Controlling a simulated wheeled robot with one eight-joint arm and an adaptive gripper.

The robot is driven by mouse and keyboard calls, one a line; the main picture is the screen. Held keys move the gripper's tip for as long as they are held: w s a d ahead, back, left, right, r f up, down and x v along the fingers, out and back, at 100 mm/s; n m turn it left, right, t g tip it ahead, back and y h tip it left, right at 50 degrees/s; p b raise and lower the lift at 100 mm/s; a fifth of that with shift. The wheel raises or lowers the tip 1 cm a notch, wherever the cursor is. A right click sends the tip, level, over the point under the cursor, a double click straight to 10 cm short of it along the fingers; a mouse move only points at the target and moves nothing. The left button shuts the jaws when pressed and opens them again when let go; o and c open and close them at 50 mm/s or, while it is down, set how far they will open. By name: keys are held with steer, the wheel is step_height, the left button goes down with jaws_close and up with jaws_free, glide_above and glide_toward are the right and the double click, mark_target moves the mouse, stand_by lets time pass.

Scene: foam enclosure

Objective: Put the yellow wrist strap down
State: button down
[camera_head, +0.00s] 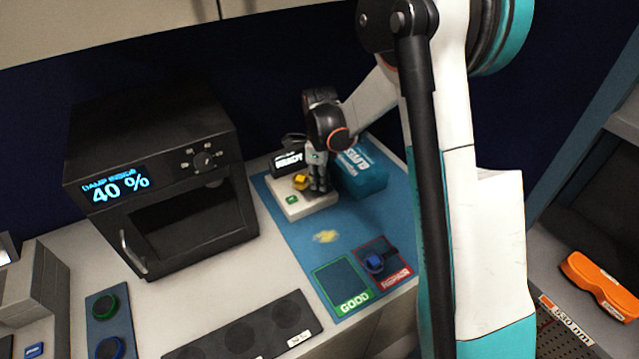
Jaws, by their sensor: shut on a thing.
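My gripper (318,187) points down over the white block (292,208) at the back of the blue mat. It is shut. A small yellow piece (301,182), which looks like the yellow wrist strap, shows right beside the fingertips at their left. The fingers partly hide it, and I cannot tell if it touches the block. On the mat in front are a green-framed GOOD area (341,281), empty, and a red-framed area (395,278) holding a blue strap (375,263).
A flat yellow patch (326,237) lies on the mat. A teal box (360,172) stands right of my gripper, a small black display (288,161) behind it. A black oven-like chamber (160,190) reads 40 %. Green (104,307) and blue (109,348) straps sit front left.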

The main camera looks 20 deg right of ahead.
steer(key=shift+f, duration=0.45)
steer(key=shift+f, duration=0.15)
steer(key=c, duration=1.6)
jaws_free()
